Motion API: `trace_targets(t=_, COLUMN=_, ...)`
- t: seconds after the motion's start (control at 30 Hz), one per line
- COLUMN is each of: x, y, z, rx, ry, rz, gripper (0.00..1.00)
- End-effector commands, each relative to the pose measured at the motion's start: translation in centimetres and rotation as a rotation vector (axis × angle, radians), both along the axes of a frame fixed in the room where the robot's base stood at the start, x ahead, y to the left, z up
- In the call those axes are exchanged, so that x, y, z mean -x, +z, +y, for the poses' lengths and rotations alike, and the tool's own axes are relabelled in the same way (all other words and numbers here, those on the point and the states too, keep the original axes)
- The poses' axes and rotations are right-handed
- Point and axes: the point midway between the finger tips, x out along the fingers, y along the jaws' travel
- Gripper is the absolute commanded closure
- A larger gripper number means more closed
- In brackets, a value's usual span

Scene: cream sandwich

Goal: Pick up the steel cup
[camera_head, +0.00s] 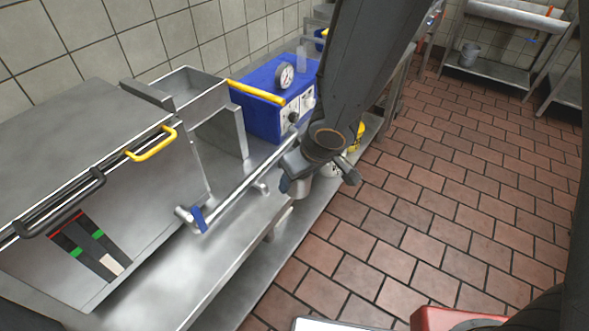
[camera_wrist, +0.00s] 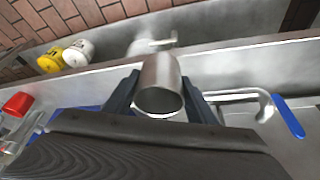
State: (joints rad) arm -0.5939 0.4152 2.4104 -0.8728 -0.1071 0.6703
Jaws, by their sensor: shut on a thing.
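The steel cup (camera_wrist: 161,72) is a plain grey metal cylinder in the middle of the wrist view, its round opening facing the camera. My gripper (camera_wrist: 160,88) has one dark finger on each side of the cup and is shut on it. In the head view my gripper (camera_head: 318,182) hangs at the front edge of the steel counter, beside the blue machine. The gripper and arm hide much of what is there, so the cup is hard to make out in that view.
A blue machine (camera_head: 262,112) with a gauge and yellow bar stands behind my gripper. A steel pipe with a blue lever (camera_head: 199,219) runs along the counter. Yellow (camera_wrist: 50,61) and white (camera_wrist: 78,52) containers stand beyond the cup.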

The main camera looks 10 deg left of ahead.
Motion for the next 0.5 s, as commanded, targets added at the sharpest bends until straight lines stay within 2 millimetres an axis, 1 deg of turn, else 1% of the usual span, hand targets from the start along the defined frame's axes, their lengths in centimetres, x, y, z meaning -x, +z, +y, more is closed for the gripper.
trace_targets(t=0.03, x=1.0, y=-0.3, z=-0.4, rx=-0.002, ry=0.001, rz=-0.002, gripper=0.72)
trace_targets(t=0.13, x=2.9, y=-0.3, z=-1.2, rx=-0.002, ry=0.001, rz=-0.001, gripper=0.72)
trace_targets(t=0.3, x=4.8, y=0.1, z=-1.9, rx=0.000, ry=-0.001, rz=0.002, gripper=0.72)
trace_targets(t=0.5, x=6.2, y=0.4, z=-2.2, rx=-0.005, ry=0.001, rz=0.014, gripper=0.72)
